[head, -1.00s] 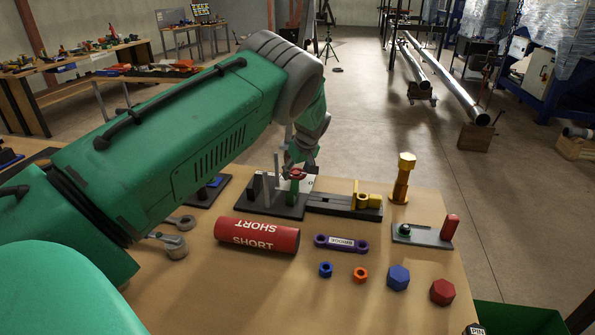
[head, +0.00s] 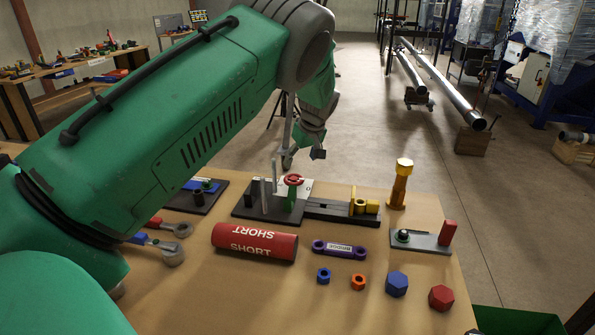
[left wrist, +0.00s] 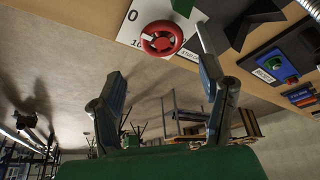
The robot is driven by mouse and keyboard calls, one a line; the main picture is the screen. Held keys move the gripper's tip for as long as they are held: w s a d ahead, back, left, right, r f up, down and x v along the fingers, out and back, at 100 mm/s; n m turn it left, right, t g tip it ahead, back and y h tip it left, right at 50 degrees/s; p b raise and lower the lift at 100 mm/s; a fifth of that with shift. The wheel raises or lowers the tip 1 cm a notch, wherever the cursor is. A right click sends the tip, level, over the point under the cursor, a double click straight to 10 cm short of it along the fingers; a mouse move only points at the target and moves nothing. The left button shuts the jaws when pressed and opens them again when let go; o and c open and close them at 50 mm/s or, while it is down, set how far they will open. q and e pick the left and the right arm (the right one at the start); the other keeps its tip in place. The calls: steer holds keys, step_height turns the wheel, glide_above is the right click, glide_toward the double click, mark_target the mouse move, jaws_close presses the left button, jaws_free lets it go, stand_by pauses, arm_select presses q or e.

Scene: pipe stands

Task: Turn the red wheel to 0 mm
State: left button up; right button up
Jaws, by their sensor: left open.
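The red wheel (head: 293,179) sits on a green post (head: 292,196) on a black base at the back of the table. A white plate (head: 304,187) stands by it. In the left wrist view the red wheel (left wrist: 161,39) is near the top, in front of the white plate (left wrist: 137,18), which shows a "0" and part of another number. My left gripper (head: 302,158) is above the wheel and apart from it. In the left wrist view my left gripper (left wrist: 160,85) is open with nothing between its fingers. My right gripper is out of view.
A red "SHORT" cylinder (head: 255,243), a purple bar (head: 339,249) and several nuts lie nearer. A black slide with a yellow block (head: 366,205) adjoins the wheel's base. A yellow bolt (head: 401,184) stands to the right. Open floor lies beyond.

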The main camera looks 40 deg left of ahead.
arm_select(q)
steer(key=v, duration=0.3)
stand_by(0.5)
